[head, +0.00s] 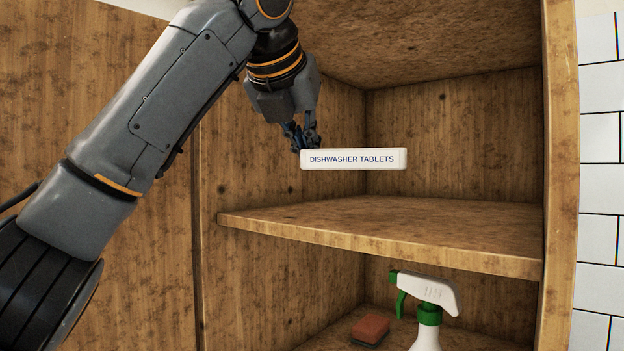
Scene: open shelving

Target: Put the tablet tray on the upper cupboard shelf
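The tablet tray (354,159) is a small white box labelled "DISHWASHER TABLETS". It is level and in the air above the upper cupboard shelf (400,226), with a gap below it in the picture. My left gripper (303,146) comes down from the upper left, its fingers at the tray's left end. The fingers appear shut on the tray, though the tray's front hides their tips. The shelf is bare brown wood. My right gripper is not in view.
Below the shelf are a white and green spray bottle (429,310) and a red-brown sponge (370,329). The cupboard's right side panel (559,180) stands beside a white tiled wall (600,190). The upper shelf has free room across its width.

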